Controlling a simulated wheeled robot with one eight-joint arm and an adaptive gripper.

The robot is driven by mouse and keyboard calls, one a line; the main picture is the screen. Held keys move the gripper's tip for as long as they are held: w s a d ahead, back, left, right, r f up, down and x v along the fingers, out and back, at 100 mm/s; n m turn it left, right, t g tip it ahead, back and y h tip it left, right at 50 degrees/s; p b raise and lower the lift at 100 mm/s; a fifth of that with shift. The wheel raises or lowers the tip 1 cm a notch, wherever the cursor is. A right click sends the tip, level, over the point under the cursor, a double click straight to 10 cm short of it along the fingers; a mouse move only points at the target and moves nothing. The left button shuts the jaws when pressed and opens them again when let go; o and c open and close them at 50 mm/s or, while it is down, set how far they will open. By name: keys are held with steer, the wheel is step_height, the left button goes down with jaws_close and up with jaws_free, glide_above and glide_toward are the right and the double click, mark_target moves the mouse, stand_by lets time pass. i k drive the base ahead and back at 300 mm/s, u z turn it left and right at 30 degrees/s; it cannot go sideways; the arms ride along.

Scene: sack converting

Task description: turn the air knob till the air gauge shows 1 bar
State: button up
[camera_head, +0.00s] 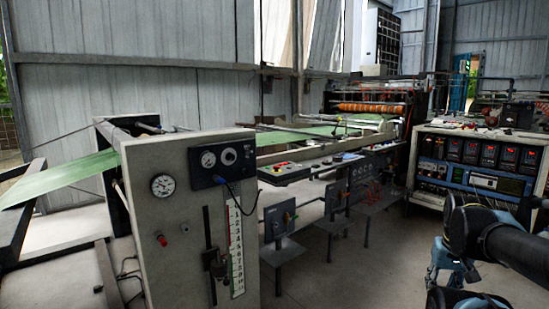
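A grey machine cabinet (182,262) stands at the left front. A white round gauge (163,185) is on its face; its reading is too small to tell. A dark panel (222,163) to the right of it holds a small gauge (208,160) and a round knob-like fitting (229,156). No label shows which is the air knob or air gauge. My gripper (450,278) is at the lower right, well apart from the cabinet; its fingers are too unclear to judge.
A green web (62,180) enters at left and runs on along the line behind. A vertical number scale (236,250) is on the cabinet. Small pedestals (283,253) stand right of it. A control rack (473,165) stands at right.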

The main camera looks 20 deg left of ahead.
mark_target(230, 157)
steer(key=z, duration=0.95)
steer(key=k, duration=0.3)
steer(key=u, duration=2.4)
